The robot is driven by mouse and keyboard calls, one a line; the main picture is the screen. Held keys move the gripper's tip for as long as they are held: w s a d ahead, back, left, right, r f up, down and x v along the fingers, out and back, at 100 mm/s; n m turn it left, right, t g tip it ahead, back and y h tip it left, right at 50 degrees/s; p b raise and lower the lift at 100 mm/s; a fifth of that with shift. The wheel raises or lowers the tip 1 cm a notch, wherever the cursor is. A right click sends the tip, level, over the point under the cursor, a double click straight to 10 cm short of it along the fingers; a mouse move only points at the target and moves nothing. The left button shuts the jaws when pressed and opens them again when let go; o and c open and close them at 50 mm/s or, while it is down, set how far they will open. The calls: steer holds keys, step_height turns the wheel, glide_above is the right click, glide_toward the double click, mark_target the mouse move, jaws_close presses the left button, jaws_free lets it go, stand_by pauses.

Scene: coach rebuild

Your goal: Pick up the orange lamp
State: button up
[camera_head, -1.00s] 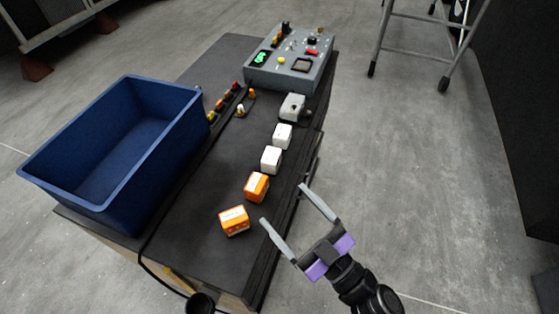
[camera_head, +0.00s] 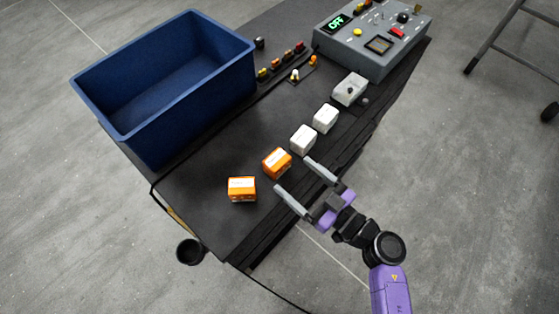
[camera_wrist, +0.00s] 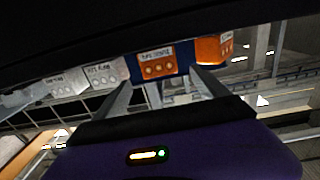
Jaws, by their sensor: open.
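A small orange lamp-like piece (camera_head: 313,61) stands upright on a little dark plate beside a whitish one (camera_head: 295,75), toward the back of the black bench in the head view. I cannot tell for sure that it is the orange lamp. My gripper (camera_head: 292,174) is open and empty at the bench's right edge, well in front of these pieces. Its fingers point at two orange boxes, a farther one (camera_head: 277,163) and a nearer one (camera_head: 242,189). In the wrist view, my open fingers (camera_wrist: 161,77) have a labelled orange box face (camera_wrist: 155,63) beyond them.
A blue bin (camera_head: 165,85) stands at the left. White boxes (camera_head: 304,139) (camera_head: 325,118) and a grey switch box (camera_head: 350,89) line the right edge. A row of small coloured pieces (camera_head: 277,63) lies beside the bin. A control panel (camera_head: 375,38) reading OFF stands behind.

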mark_target(284, 167)
steer(key=x, duration=0.7)
steer(key=shift+w+a, duration=0.15)
steer(key=shift+c, duration=0.4)
steer(key=c, duration=1.5)
